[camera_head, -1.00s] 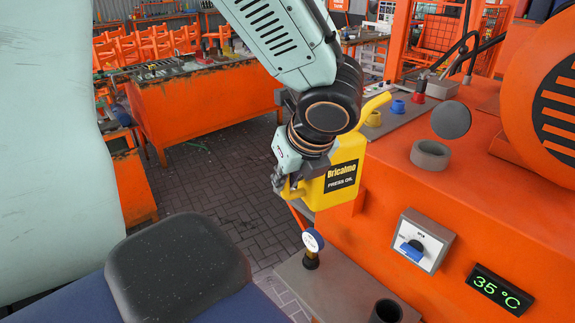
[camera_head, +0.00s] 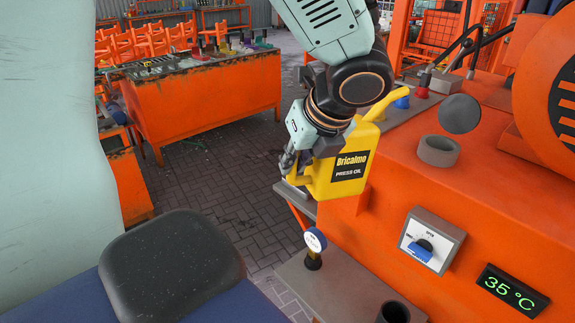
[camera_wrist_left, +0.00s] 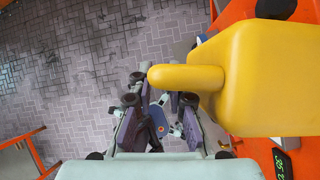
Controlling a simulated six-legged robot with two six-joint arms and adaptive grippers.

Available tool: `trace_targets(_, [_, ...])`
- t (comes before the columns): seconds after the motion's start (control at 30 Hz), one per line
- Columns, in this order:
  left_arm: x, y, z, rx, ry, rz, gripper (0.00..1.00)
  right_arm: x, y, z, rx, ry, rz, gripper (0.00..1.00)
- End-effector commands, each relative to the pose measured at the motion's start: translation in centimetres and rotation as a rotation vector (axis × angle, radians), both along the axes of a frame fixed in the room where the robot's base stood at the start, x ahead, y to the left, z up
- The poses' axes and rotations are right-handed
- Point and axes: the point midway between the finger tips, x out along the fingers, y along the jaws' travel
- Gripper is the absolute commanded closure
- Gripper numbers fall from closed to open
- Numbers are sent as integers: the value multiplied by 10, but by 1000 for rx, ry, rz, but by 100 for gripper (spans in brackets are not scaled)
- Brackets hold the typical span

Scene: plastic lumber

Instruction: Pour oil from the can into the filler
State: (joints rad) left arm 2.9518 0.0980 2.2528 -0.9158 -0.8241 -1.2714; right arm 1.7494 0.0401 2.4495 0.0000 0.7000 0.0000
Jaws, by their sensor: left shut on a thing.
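The yellow oil can (camera_head: 345,172) with a black "Bricalmo Press Oil" label hangs from my left gripper (camera_head: 296,165), left of the orange machine's top. It looks roughly upright, with its spout (camera_head: 383,104) pointing up and right. The gripper is shut on the can's handle side; the exact grip is partly hidden. In the left wrist view, the can (camera_wrist_left: 268,80) fills the upper right and its handle (camera_wrist_left: 185,78) reaches toward the fingers (camera_wrist_left: 158,118). The filler (camera_head: 438,151) is a grey ring on the machine, right of the can and apart from it. A round grey lid (camera_head: 459,114) stands behind its opening.
A valve switch with a blue knob (camera_head: 421,250) and a 35 °C display (camera_head: 511,291) are on the machine's front. The paved floor at left is open.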

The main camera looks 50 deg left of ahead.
Motion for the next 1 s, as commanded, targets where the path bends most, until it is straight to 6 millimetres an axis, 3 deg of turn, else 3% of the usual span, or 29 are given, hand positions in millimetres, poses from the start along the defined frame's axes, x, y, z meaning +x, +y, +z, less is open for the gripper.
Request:
trace_targets(0.1, [8, -1, 10, 21, 43, 2, 100, 0, 0, 18, 0, 0, 0, 60])
trace_targets(0.63, [45, -15, 33, 110, 265, -1, 100, 0, 0, 62, 0, 0, 0, 60])
trace_targets(1.0, [76, -27, 25, 119, 287, 1, 100, 0, 0, 56, 0, 0, 0, 60])
